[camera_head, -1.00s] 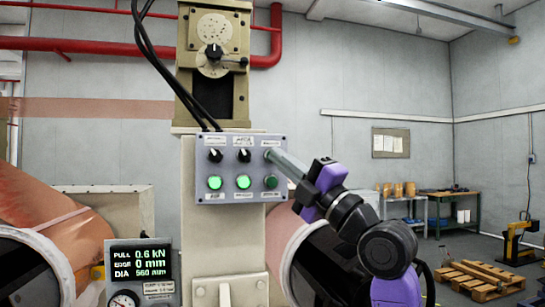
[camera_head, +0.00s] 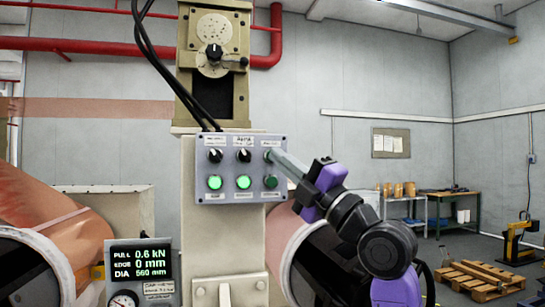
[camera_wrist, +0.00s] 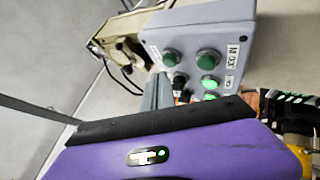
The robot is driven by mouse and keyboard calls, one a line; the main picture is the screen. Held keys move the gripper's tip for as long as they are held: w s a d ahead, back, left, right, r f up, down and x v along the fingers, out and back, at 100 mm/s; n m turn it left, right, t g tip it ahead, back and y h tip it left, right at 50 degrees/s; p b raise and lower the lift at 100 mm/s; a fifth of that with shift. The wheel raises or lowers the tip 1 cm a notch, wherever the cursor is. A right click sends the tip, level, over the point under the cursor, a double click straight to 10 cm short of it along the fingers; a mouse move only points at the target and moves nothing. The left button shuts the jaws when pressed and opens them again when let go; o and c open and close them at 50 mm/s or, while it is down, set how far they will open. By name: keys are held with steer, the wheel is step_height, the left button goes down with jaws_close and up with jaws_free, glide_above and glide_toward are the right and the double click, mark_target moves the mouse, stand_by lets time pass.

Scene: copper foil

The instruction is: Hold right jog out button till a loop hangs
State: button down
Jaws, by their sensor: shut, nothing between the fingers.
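The grey control panel (camera_head: 240,195) stands ahead, with two black knobs, two lit green buttons, and a dark green button (camera_head: 271,181) at lower right. My gripper (camera_head: 270,155) is shut and empty, its grey fingers reaching the panel's top right corner. In the head view the fingertips cover the top right control. In the wrist view two dark green buttons show, and the fingertips (camera_wrist: 160,76) end close beside the top right button (camera_wrist: 172,57). I cannot tell whether they touch it. Copper foil is on the left roll (camera_head: 45,200) and right roll (camera_head: 281,228); no hanging loop is visible.
A display (camera_head: 140,264) below the panel reads pull 0.6 kN, edge 0 mm, dia 560 mm. Black cables (camera_head: 165,70) run down to the panel's top. A bench (camera_head: 450,198) and a wooden pallet (camera_head: 480,280) stand at the right.

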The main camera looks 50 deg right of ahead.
steer(key=shift+w+d+b, duration=0.1)
steer(key=shift+w+b, duration=0.05)
steer(key=shift+b, duration=0.2)
steer(key=shift+w+d, duration=0.15)
steer(key=shift+w, duration=0.05)
steer(key=shift+w+d+b, duration=0.3)
steer(key=shift+w+b, duration=0.1)
steer(key=shift+b, duration=0.1)
stand_by(2.6)
steer(key=shift+s, duration=0.1)
steer(key=shift+s+a, duration=0.55)
steer(key=shift+s, duration=0.1)
steer(key=shift+b, duration=0.3)
steer(key=shift+s+a, duration=0.7)
steer(key=shift+s, duration=0.35)
steer(key=shift+s+a, duration=0.7)
steer(key=shift+s, duration=0.35)
